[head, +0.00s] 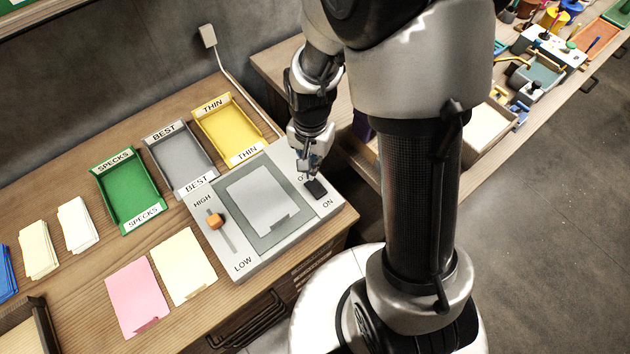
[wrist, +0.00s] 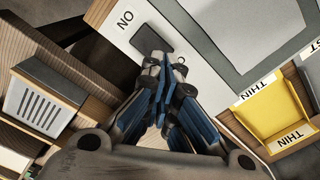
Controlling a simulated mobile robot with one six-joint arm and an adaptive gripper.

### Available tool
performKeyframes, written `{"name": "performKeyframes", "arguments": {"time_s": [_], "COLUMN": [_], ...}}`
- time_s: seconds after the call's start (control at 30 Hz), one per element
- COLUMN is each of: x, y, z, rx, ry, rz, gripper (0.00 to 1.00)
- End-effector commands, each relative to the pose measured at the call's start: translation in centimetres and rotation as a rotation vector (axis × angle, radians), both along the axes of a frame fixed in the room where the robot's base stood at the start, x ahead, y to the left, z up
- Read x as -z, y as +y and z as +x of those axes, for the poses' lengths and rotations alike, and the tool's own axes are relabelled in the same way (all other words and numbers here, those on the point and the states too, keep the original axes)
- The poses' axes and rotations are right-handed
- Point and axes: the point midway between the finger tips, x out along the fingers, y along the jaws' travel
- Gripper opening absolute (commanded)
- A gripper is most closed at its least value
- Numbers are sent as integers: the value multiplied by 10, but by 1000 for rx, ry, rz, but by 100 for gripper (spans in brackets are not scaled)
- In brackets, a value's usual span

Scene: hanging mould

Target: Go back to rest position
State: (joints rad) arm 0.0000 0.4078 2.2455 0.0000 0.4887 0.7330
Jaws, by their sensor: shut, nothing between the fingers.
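My gripper (head: 312,166) is shut and empty, at the right end of the grey control panel (head: 237,268). Its fingertips are just behind the black rocker switch (head: 315,189), which lies between the OFF and ON labels. In the wrist view my gripper (wrist: 165,62) points at the same switch (wrist: 151,40), beside the ON label. I cannot tell whether the fingertips touch the switch. The panel also carries a light plate and an orange slider knob (head: 215,221) between HIGH and LOW, nearer HIGH. My arm comes down from the top of the head view.
Green SPECKS (head: 129,190), grey BEST (head: 180,157) and yellow THIN (head: 229,127) trays stand behind the panel. Pink (head: 139,297) and cream (head: 184,265) sheets lie in front. A second bench with tools and boxes (head: 490,130) is at the right. Open floor (head: 560,230) lies at lower right.

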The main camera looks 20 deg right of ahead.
Motion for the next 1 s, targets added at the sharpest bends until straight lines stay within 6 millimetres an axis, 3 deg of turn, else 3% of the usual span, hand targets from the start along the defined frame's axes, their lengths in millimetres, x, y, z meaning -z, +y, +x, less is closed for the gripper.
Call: {"name": "performKeyframes", "arguments": {"time_s": [0.13,0.73,0.87,1.0], "x": [-12,-14,-38,-90], "y": [0,0,0,0], "z": [0,0,-2,-13], "rx": [0,-4,-46,-155], "ry": [-1,-4,-34,-102], "rz": [0,0,-1,-8], "gripper": [0,0,0,0]}}
